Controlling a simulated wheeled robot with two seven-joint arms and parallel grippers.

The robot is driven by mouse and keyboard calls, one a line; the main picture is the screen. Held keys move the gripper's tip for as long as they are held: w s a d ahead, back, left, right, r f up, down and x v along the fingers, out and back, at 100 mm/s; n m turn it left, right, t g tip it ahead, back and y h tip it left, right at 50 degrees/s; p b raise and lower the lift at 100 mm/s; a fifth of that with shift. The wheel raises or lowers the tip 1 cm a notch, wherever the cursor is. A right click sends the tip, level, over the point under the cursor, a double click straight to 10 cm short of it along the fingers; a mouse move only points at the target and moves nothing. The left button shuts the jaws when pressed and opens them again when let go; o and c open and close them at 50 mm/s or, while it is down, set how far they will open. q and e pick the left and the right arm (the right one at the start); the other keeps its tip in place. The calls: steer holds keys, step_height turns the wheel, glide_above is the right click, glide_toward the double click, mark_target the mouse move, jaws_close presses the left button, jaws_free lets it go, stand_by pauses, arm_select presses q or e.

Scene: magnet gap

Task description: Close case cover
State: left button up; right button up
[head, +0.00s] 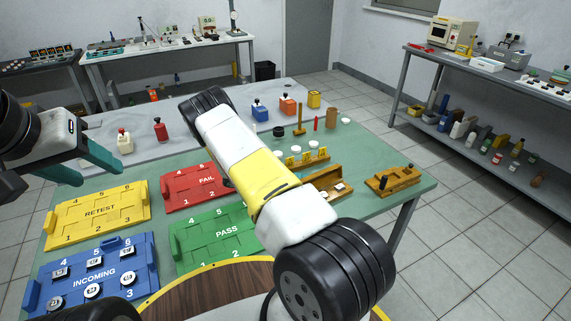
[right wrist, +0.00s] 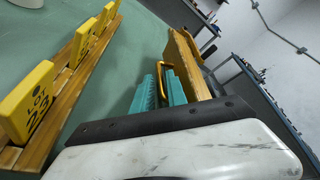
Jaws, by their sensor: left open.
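A wooden case (head: 346,197) stands right of centre on the green mat in the head view, with its cover (head: 323,177) raised and a small pale item inside. In the right wrist view a wooden panel (right wrist: 188,62), apparently the cover, stands beside the teal fingers of my right gripper (right wrist: 160,88). An orange loop shows by these fingers. Whether they touch or grip anything is unclear. The right gripper is hidden in the head view, where my right arm crosses in front of the case. My left gripper (head: 92,160) is open and empty above the mat at the left.
A wooden rack with yellow tags (head: 306,158) stands behind the case; it shows at left in the right wrist view (right wrist: 62,75). Another wooden block (head: 393,180) is to the right. Yellow (head: 97,215), red (head: 190,187), green (head: 212,238) and blue (head: 92,277) trays fill the left.

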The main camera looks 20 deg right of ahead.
steer(key=shift+d, duration=0.4)
steer(key=shift+f, duration=0.1)
jaws_close()
